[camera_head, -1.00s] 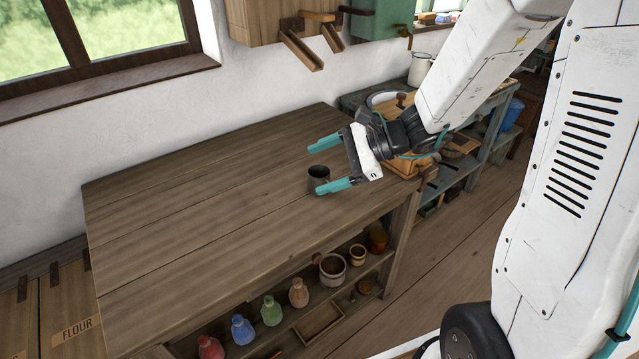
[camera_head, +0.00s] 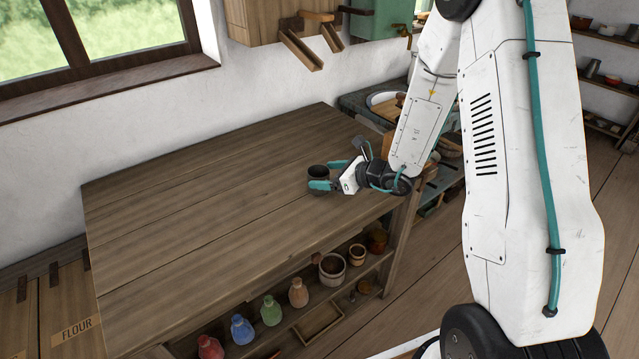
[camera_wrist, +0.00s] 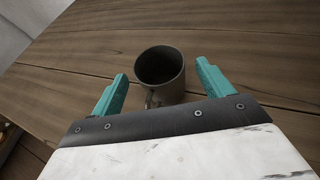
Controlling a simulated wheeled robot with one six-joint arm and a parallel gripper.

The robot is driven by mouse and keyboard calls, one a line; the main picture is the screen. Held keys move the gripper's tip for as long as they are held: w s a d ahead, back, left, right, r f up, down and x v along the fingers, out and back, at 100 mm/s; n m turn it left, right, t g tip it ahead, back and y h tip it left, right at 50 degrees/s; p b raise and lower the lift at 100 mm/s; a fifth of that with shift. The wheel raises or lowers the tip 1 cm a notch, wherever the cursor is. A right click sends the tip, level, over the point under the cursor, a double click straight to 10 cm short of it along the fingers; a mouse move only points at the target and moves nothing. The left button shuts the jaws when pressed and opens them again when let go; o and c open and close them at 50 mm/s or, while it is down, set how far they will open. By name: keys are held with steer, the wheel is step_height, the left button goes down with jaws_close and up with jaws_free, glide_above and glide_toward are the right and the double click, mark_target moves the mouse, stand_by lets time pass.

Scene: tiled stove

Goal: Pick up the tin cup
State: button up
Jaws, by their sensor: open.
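The tin cup (camera_head: 317,172) is a small dark grey mug standing upright on the wooden worktop (camera_head: 190,220), near its right end. In the wrist view the cup (camera_wrist: 162,75) is empty, with its handle turned toward my gripper. My gripper (camera_head: 330,174) has teal fingers and is low over the worktop, reaching in from the right. In the wrist view my gripper (camera_wrist: 160,80) is open, with one finger on each side of the cup's near part. A gap shows between the cup and each finger. The near finger hides the cup's lower part in the head view.
Below the worktop a shelf holds several coloured bottles, such as a green one (camera_head: 271,310), and a pot (camera_head: 332,268). A sink counter (camera_head: 362,104) stands behind on the right. The worktop left of the cup is bare.

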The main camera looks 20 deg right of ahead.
steer(key=shift+x, duration=0.95)
steer(key=c, duration=1.1)
steer(key=shift+r, duration=0.15)
